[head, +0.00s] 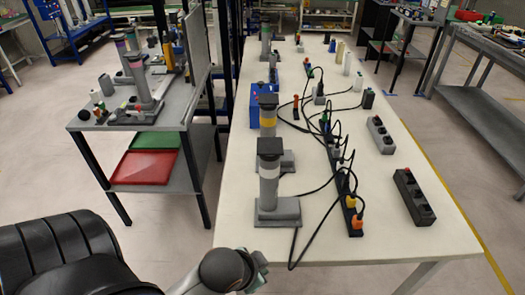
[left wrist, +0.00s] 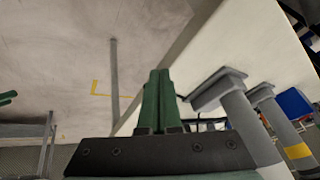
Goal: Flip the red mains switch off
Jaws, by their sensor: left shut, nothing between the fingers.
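I cannot make out for certain which part is the red mains switch. A small red spot (head: 407,171) shows at the far end of the black socket block (head: 416,199) on the right of the white table. Another red spot (head: 377,119) shows on the grey socket block (head: 381,137) behind it. A long black power strip (head: 355,222) with coloured plugs runs along the table's middle. My left gripper (head: 258,268) is at the table's near left edge, apart from these blocks. In the left wrist view its green fingers (left wrist: 157,100) are together and empty. My right gripper is out of sight.
A grey post on a square base (head: 278,210) stands at the table's near left corner, close to my left gripper. Black cables (head: 312,232) loop across the table. A blue box (head: 256,108) stands further back. The near right of the white table (head: 420,243) is clear.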

